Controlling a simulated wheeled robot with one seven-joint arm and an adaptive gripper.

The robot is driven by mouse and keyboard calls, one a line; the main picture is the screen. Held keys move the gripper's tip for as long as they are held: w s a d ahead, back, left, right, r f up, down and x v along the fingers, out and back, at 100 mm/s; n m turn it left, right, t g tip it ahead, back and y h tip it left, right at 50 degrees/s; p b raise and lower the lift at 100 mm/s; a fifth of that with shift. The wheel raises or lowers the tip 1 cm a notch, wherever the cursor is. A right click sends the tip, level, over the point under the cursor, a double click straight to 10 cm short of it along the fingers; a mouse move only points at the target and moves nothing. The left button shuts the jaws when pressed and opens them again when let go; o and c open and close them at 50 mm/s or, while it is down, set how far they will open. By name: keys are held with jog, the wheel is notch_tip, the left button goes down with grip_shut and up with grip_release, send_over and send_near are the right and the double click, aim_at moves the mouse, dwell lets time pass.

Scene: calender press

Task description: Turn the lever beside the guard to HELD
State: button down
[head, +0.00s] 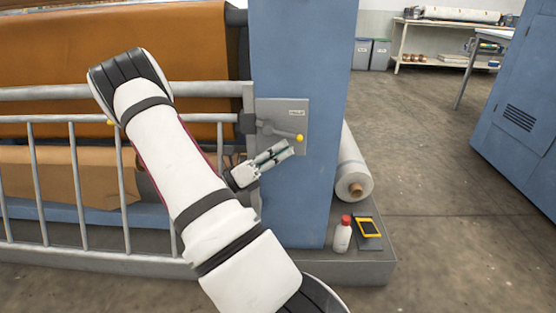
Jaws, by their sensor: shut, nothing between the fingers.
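The lever (282,133) is a short grey bar on a light grey plate (300,108) on the blue column. It runs from a dark pivot at the left to a yellow knob (299,138) at the right, sloping slightly down. The guard (75,175) is a grey barred rail at the left, ending beside the plate. My gripper (288,148) is shut and empty, its fingertips just below the knob, pointing up and right. I cannot tell whether they touch the lever. The small label above the lever is too small to read.
A white bottle with a red cap (342,235) and a yellow-black device (369,228) are on the grey plinth (350,268) by the column. A blue cabinet (525,110) stands at the right. The floor between is clear.

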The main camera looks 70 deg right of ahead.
jog(key=shift+r+p, duration=0.15)
jog(key=shift+p, duration=0.25)
jog(key=p, duration=0.2)
jog(key=s+r+p, duration=0.1)
jog(key=p, duration=0.1)
jog(key=shift+s+d, duration=0.1)
jog(key=shift+d, duration=0.15)
jog(key=shift+p, duration=0.3)
jog(key=shift+f, duration=0.15)
